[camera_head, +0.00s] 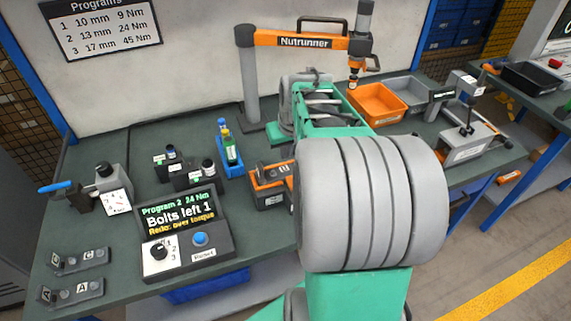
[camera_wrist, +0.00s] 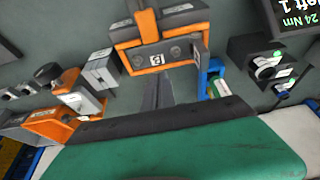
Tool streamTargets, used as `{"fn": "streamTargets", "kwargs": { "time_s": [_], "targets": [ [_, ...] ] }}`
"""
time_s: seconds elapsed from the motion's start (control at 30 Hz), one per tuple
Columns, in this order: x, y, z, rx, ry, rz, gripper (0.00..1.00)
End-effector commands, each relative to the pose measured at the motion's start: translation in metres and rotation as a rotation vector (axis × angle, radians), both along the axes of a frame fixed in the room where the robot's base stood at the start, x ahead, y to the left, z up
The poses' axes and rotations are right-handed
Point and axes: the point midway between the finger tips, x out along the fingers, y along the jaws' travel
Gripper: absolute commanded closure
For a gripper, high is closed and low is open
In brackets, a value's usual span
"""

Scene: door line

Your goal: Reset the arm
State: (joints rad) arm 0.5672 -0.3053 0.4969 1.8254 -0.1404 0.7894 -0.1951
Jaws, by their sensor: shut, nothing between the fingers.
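My arm fills the middle of the head view, with a large grey ribbed joint and green links. It hides part of the bench (camera_head: 110,220), and I cannot make out my gripper there. In the wrist view my gripper (camera_wrist: 158,82) shows as thin dark fingers, shut and empty, reaching out beyond a black band and green body. They point towards an orange and grey block (camera_wrist: 158,57) with a white label. I cannot tell whether they touch it. An orange and grey block (camera_head: 268,186) also stands just left of my arm in the head view.
A control box (camera_head: 185,233) reads "Bolts left 1" and "Redo: over torque". A blue bottle holder (camera_head: 230,165) stands behind it. The Nutrunner stand (camera_head: 251,85), an orange tray (camera_head: 377,104) and a grey fixture (camera_head: 465,145) are farther back and right. Floor at lower right is clear.

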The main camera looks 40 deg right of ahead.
Motion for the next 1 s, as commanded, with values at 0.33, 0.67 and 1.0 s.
{"fn": "streamTargets", "kwargs": {
  "time_s": [0.33,0.67,1.0],
  "targets": [
    [-0.016,0.0,0.042,0.0,-0.001,-0.009,1.0],
    [-0.078,0.021,-0.016,0.089,0.126,-0.222,1.0],
    [-0.125,0.137,-0.028,0.043,0.15,-0.009,1.0]
  ]
}}
